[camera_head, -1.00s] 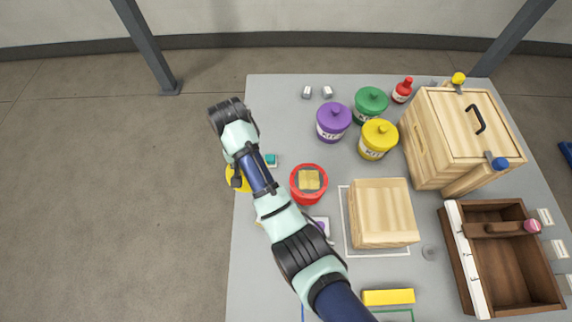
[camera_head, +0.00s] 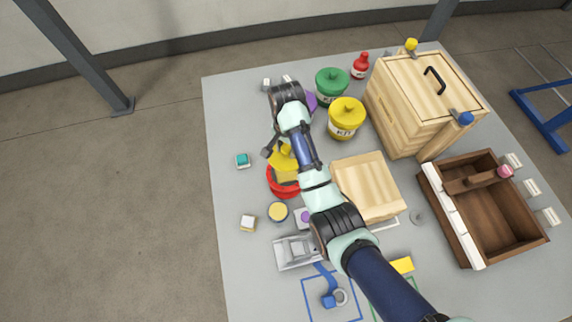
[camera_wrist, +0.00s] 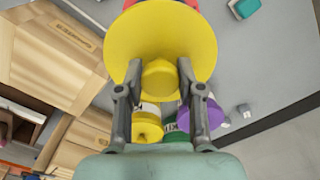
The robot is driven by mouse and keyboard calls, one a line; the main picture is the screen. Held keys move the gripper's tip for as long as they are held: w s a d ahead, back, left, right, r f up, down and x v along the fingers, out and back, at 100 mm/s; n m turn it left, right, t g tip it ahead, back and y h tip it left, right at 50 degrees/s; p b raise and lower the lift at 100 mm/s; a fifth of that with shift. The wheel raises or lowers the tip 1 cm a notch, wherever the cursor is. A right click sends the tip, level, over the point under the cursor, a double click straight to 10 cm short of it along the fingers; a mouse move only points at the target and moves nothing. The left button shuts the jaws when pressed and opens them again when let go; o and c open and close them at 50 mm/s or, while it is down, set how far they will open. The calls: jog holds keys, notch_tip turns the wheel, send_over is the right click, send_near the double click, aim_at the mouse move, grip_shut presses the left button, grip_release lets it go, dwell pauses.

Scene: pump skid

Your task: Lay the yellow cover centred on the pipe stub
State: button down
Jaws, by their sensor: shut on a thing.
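The yellow cover (camera_wrist: 160,32) is a round disc with a knob (camera_wrist: 160,80); it fills the upper middle of the wrist view. My gripper (camera_wrist: 159,75) is shut on the knob, one finger on each side. In the head view the cover (camera_head: 281,161) is partly hidden by my arm. It overlaps the far part of a red round open stub (camera_head: 283,190), which has a tan-yellow block inside and looks like the pipe stub. Only slivers of red (camera_wrist: 121,4) show past the cover in the wrist view. I cannot tell whether cover and stub touch.
A light wooden block (camera_head: 366,187), a wooden cabinet (camera_head: 425,100) and a brown tray (camera_head: 490,210) lie to the right. A teal-topped block (camera_head: 242,160) and a small yellow-topped can (camera_head: 278,212) are near the stub.

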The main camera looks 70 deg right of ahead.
notch_tip(320, 180, down, 14)
jog(key=b, duration=0.5)
jog(key=shift+r, duration=0.35)
jog(key=shift+w, duration=0.1)
jog(key=c, duration=0.7)
grip_release()
notch_tip(320, 180, up, 12)
jog(key=p, duration=0.6)
